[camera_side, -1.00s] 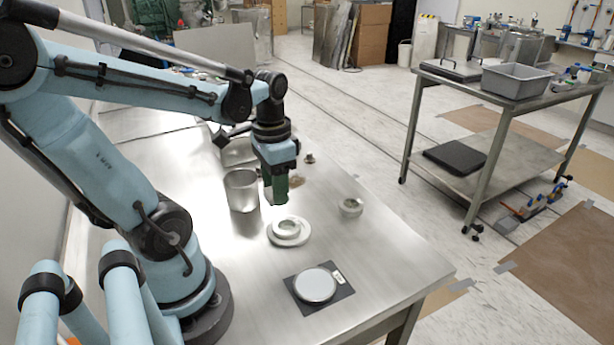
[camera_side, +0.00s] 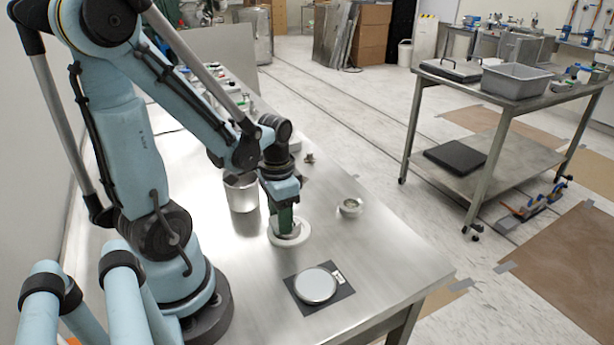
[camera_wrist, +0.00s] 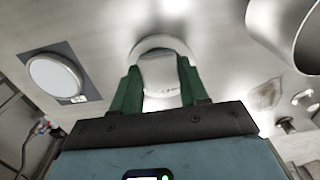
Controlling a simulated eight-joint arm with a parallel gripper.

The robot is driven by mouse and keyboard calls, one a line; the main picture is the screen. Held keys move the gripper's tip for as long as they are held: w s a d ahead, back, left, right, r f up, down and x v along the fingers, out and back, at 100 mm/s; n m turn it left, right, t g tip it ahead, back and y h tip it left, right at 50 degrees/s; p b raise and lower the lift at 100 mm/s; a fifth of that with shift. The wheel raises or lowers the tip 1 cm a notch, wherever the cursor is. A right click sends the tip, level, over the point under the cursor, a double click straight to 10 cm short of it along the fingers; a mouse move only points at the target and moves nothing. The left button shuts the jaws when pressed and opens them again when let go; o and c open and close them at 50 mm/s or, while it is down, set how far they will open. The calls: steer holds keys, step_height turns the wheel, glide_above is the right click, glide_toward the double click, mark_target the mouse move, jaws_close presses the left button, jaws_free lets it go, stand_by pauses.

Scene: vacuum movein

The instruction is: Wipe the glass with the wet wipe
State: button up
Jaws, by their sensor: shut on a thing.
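My gripper (camera_side: 285,226) points down at a white round dish (camera_side: 299,239) and its green fingers are at the dish. In the wrist view the fingers (camera_wrist: 158,82) are shut on a white piece, which looks like the wet wipe (camera_wrist: 158,72). The dish's pale rim (camera_wrist: 165,43) shows behind it. The side view mostly hides the wipe behind the fingers. A round pale glass disc (camera_side: 316,285) lies on a dark square mat (camera_side: 343,289) near the table's front edge. It also shows at left in the wrist view (camera_wrist: 55,77).
A metal beaker (camera_side: 241,195) stands close behind and left of my gripper. A small round dish (camera_side: 351,206) is to the right, and a small knob-like piece (camera_side: 309,158) lies farther back. The steel table (camera_side: 385,255) is bare around the mat. A cart (camera_side: 490,170) stands apart at right.

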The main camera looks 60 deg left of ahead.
mark_target(295, 223)
steer(key=shift+w, duration=1.6)
steer(key=shift+s, duration=0.95)
steer(key=shift+s+f, duration=0.1)
steer(key=shift+s, duration=0.95)
steer(key=shift+r, duration=4.1)
